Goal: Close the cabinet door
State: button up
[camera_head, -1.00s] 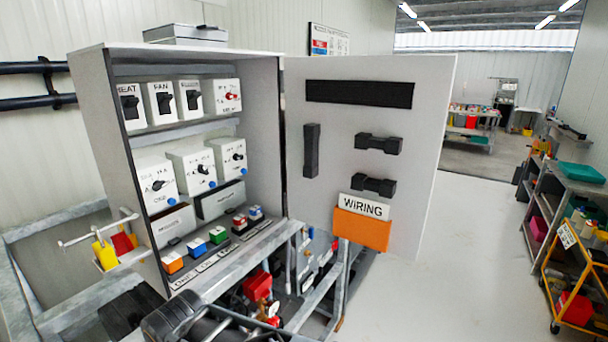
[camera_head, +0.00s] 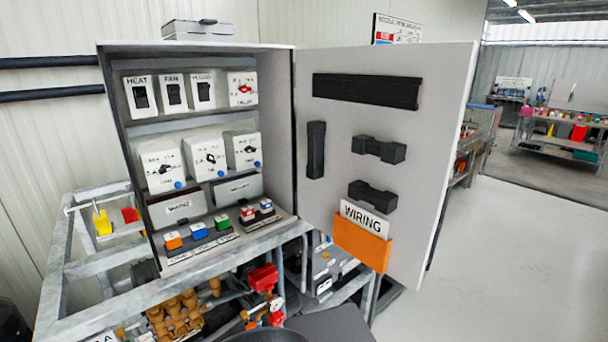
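The grey electrical cabinet (camera_head: 118,160) stands open on a metal frame, with switches, dials and coloured buttons inside. Its door (camera_head: 430,140) is hinged on the cabinet's right side and swung wide out to the right. The door's inner face shows a long black strip (camera_head: 366,91), black handle-like blocks (camera_head: 380,149) and an orange pocket (camera_head: 361,244) with a WIRING sheet. My gripper is not in view. Dark shapes at the bottom edge may be parts of my own body.
The metal frame (camera_head: 85,265) runs below and left of the cabinet, with pump parts and a red fitting (camera_head: 263,278) in it. Open floor (camera_head: 510,270) lies right of the door. Loaded shelves (camera_head: 560,135) stand at the far right.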

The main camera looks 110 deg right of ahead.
aim_at(379, 127)
jog(key=u, duration=0.15)
jog(key=k, duration=2.65)
jog(key=z, duration=0.15)
